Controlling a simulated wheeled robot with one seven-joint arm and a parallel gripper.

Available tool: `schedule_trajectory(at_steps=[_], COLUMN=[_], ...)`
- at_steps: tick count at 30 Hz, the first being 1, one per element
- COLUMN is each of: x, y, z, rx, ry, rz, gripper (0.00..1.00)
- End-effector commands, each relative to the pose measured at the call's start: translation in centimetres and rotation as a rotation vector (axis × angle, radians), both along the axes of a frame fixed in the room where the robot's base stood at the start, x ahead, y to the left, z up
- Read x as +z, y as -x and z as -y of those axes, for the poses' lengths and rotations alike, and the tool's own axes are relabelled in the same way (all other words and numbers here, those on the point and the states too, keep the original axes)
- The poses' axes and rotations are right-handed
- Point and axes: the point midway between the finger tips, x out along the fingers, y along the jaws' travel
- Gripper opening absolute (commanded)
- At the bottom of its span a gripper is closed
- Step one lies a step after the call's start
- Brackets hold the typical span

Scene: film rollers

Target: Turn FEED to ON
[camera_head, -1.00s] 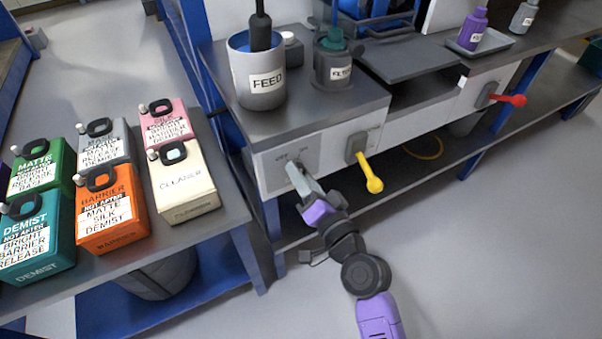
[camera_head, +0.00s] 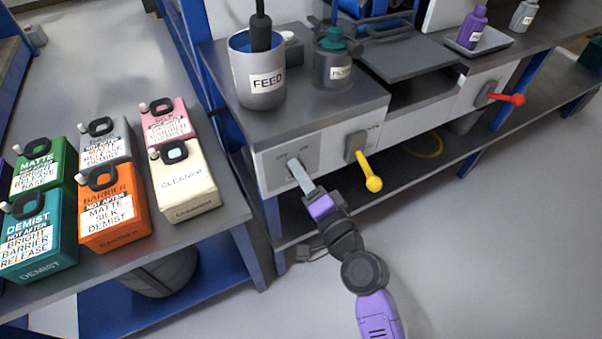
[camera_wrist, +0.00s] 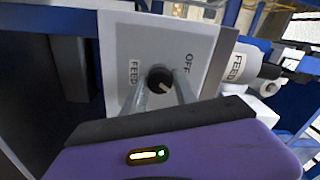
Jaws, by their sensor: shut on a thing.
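The FEED switch is a round black knob (camera_wrist: 160,80) on a light grey plate (camera_wrist: 150,48) in the wrist view, with a white mark on its face. The plate reads FEED on one side and OFF on another; an ON label is not readable. In the head view the plate (camera_head: 310,152) is on the front of the machine, below the FEED pot (camera_head: 262,84). My gripper (camera_wrist: 160,90) has its two grey fingers on either side of the knob, shut on it. In the head view my gripper (camera_head: 297,168) reaches the plate and hides the knob.
A yellow-handled lever (camera_head: 371,178) is just right of my gripper, and a red-handled lever (camera_head: 512,99) is farther right. Several labelled canisters, including a cream CLEANER one (camera_head: 185,182), stand on the left table. The floor at the lower right is clear.

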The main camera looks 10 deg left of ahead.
Motion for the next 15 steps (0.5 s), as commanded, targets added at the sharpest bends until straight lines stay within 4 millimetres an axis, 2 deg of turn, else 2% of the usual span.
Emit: schedule_trajectory(at_steps=[2,3,6,15], x=[-0.07,-0.07,-0.06,-0.03], y=[-0.04,-0.04,-0.02,0.02], z=[0.11,0.11,0.09,0.06], rx=[-0.002,-0.002,-0.001,0.000], ry=[-0.002,-0.002,-0.001,0.001], rz=[-0.001,-0.001,-0.002,-0.001], gripper=[0.00,0.36,0.55,0.55])
